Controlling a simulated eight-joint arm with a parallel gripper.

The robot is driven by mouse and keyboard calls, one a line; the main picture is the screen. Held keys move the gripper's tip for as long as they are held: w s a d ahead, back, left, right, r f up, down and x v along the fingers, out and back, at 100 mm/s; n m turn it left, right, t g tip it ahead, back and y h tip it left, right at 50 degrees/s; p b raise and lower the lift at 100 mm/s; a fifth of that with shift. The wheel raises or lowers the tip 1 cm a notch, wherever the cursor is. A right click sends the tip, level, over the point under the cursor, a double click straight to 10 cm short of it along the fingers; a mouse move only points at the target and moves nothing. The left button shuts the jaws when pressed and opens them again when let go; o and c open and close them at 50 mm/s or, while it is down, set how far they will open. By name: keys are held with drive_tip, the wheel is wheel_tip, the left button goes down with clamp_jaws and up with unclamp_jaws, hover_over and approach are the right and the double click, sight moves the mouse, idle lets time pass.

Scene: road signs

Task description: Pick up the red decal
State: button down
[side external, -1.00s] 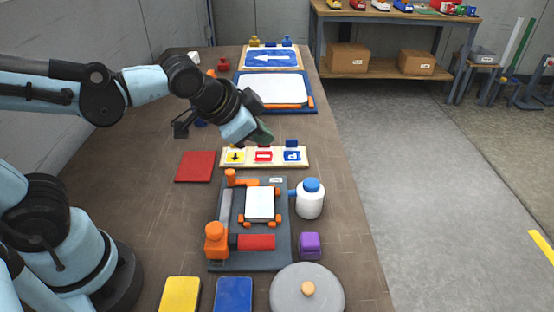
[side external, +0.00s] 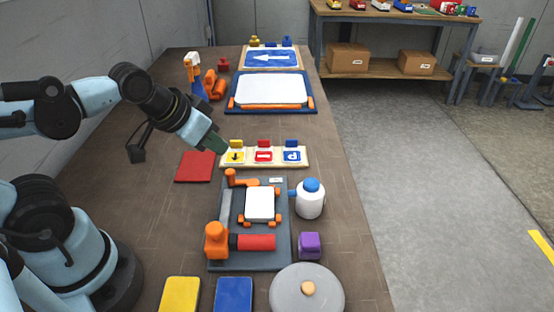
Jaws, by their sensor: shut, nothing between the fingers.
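The red decal (side external: 264,156) is a small red square with a white bar. It sits in the middle of the pale wooden board (side external: 249,163), between a yellow decal with a black arrow (side external: 235,156) and a blue decal with a white symbol (side external: 292,156). My gripper (side external: 222,148) is shut and empty. It points down to the right, close to the board's left end near the yellow decal, left of the red decal. I cannot tell whether its tips touch the board.
A plain red plate (side external: 195,167) lies left of the board. In front stands a grey press (side external: 281,222) with orange parts and a red roller, with a white bottle (side external: 310,199) at its right. Behind is a blue-framed white panel (side external: 271,90). Yellow, red and blue blocks line the board's back edge.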

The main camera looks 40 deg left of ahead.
drive_tip(key=c, duration=1.8)
unclamp_jaws()
drive_tip(key=shift+c, duration=0.2)
drive_tip(key=o, duration=0.7)
drive_tip(key=w+a+r+m+g, duration=0.2)
drive_tip(key=w+r, duration=0.2)
drive_tip(key=w, duration=0.1)
drive_tip(key=m+g, duration=0.5)
drive_tip(key=m, duration=0.2)
hover_over(262, 140)
drive_tip(key=f, duration=1.1)
drive_tip(key=shift+w+a, duration=0.25)
drive_tip(key=shift+a, duration=0.05)
drive_tip(key=shift+s+d+f, duration=0.1)
drive_tip(key=shift+d+f, duration=0.05)
drive_tip(key=shift+f, duration=1.2)
drive_tip(key=shift+s+d+f, duration=0.1)
drive_tip(key=shift+f, duration=1.2)
